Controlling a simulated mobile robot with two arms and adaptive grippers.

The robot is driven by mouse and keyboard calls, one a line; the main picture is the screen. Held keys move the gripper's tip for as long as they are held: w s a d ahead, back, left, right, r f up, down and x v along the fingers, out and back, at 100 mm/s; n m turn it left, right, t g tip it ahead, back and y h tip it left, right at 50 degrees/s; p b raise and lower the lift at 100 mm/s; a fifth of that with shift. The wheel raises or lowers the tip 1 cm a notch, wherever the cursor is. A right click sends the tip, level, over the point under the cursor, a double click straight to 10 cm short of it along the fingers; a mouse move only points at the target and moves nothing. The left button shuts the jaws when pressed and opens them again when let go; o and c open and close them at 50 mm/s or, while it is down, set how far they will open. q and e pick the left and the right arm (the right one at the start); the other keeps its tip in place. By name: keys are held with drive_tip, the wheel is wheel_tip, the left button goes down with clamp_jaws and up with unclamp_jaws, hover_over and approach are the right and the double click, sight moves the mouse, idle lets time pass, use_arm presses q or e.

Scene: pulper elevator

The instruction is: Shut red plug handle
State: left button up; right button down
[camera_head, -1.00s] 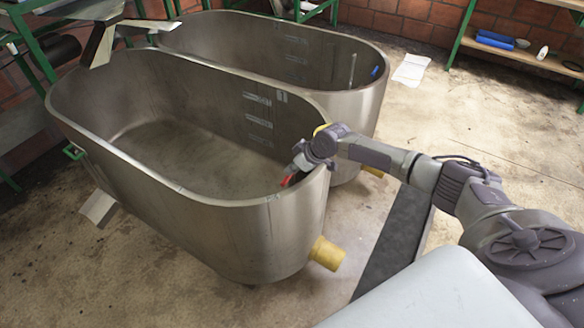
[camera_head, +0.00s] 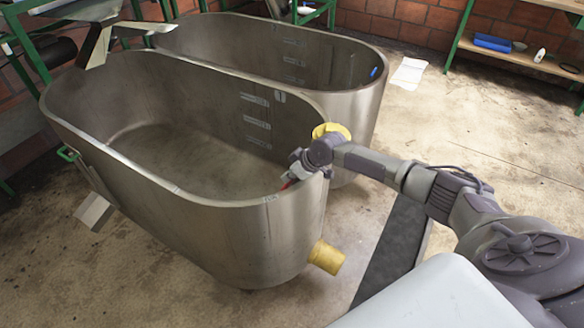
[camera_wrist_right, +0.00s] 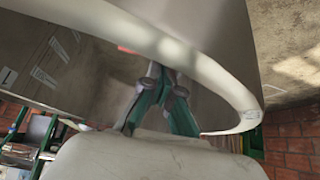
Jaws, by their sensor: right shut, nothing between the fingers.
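The red plug handle (camera_head: 286,184) shows as a small red piece at the inner right rim of the near steel tank (camera_head: 230,225). My right gripper (camera_head: 292,180) is over that rim, its fingers pointing down and left at the handle. In the right wrist view my right gripper (camera_wrist_right: 155,82) is shut and empty, with its fingertips close to the tank's pale rim. A blurred red patch (camera_wrist_right: 126,49) shows just beyond the tips; I cannot tell whether they touch it. Most of the handle is hidden. My left gripper is not in view.
A second steel tank (camera_head: 350,105) stands behind the near one. A yellow round piece (camera_head: 333,129) shows behind my right wrist. A yellow outlet pipe (camera_head: 327,257) sticks out low on the near tank. Open concrete floor (camera_head: 480,140) lies to the right.

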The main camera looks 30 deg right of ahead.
drive_tip(key=s+d+r, duration=0.1)
drive_tip(key=s+r, duration=0.1)
drive_tip(key=s+d+r, duration=0.1)
drive_tip(key=s, duration=0.1)
drive_tip(key=shift+s+d+r, duration=0.1)
drive_tip(key=shift+d+r, duration=0.2)
drive_tip(key=shift+r, duration=0.05)
drive_tip(key=s+d, duration=0.4)
drive_tip(key=s, duration=0.4)
drive_tip(key=shift+s+d+r, duration=0.25)
drive_tip(key=shift+s+d, duration=0.1)
drive_tip(key=shift+d, duration=0.05)
drive_tip(key=shift+f, duration=0.1)
